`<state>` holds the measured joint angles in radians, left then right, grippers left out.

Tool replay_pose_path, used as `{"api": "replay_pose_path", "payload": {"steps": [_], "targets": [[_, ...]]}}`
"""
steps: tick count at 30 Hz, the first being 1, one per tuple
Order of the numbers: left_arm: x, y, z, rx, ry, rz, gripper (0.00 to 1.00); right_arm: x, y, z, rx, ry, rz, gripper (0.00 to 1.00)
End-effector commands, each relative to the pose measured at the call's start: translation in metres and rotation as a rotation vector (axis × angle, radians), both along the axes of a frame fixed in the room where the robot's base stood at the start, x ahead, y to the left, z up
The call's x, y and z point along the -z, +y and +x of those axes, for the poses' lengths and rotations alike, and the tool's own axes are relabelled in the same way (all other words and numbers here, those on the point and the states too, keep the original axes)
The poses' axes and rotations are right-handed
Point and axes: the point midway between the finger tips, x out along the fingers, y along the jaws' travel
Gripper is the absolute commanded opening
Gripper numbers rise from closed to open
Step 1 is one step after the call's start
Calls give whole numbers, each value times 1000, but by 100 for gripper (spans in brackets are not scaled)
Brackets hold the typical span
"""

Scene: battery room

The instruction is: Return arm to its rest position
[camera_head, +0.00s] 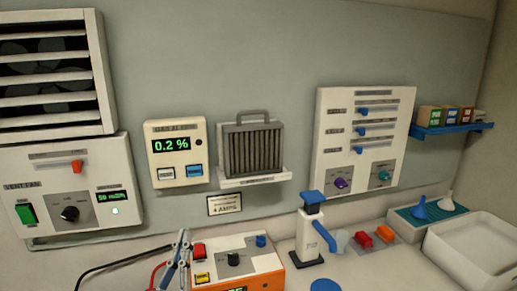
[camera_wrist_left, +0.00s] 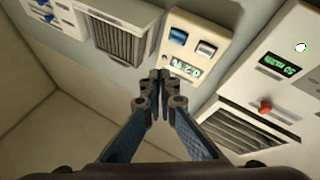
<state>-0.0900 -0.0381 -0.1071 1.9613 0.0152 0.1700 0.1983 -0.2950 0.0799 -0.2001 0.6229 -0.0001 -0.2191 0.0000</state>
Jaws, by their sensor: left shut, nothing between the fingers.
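My left gripper (camera_head: 182,240) shows at the bottom of the head view, left of the orange and white charger box. Its fingers point up and nothing is between them. In the left wrist view its two blue and dark fingers (camera_wrist_left: 159,82) meet at the tips, shut and empty. That view is turned over and shows the wall devices beyond the fingers. Most of my left arm is out of the head view. My right gripper is in neither view.
The charger box (camera_head: 262,268) is just right of my left gripper, with black and red cables (camera_head: 110,262) at left. A white dispenser with a blue top (camera_head: 309,235) stands farther right. The vent fan panel (camera_head: 70,190), gas meter (camera_head: 176,152) and filter (camera_head: 252,150) are on the wall.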

Motion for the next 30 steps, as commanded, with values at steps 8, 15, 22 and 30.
{"api": "replay_pose_path", "payload": {"steps": [8,15,22,30], "targets": [[78,-1,-8,8,324,95,0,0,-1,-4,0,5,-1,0],[188,4,-66,35,784,237,0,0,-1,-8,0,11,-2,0],[268,17,-163,80,1206,370,0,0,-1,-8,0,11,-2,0],[304,32,-261,129,1531,469,0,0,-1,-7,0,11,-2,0]]}}
